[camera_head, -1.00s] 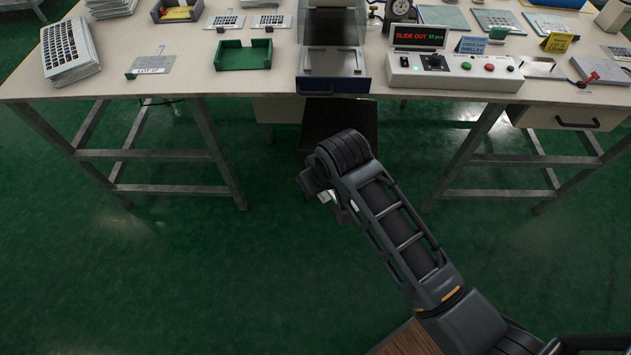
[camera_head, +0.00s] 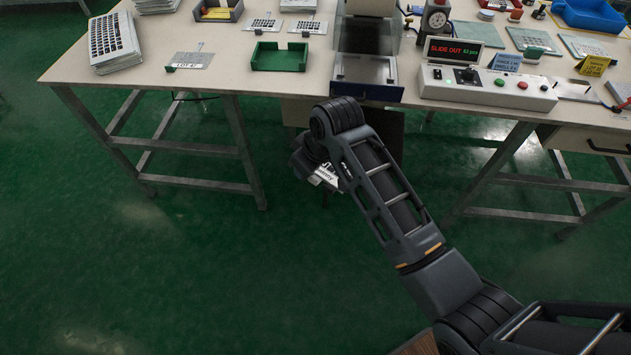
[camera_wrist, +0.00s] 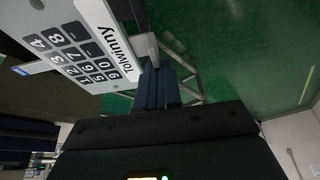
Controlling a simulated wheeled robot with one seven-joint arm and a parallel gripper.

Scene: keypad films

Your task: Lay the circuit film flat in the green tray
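The film (camera_wrist: 82,50) in the wrist view is a pale sheet with dark numbered keys and the word "Tolwinny". My gripper (camera_wrist: 152,52) appears shut on its edge, and part of the sheet runs out of frame. In the head view only a small white printed piece of the film (camera_head: 326,176) shows below my wrist. My gripper is mostly hidden there by my arm, in front of the table and below its top. The green tray (camera_head: 280,57) stands near the table's front edge, open and apparently empty, up and left of my gripper.
A machine with a clear-topped slide (camera_head: 366,70) stands right of the tray. A control box (camera_head: 487,87) has a sign reading "SLIDE OUT". The floor before the table is clear.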

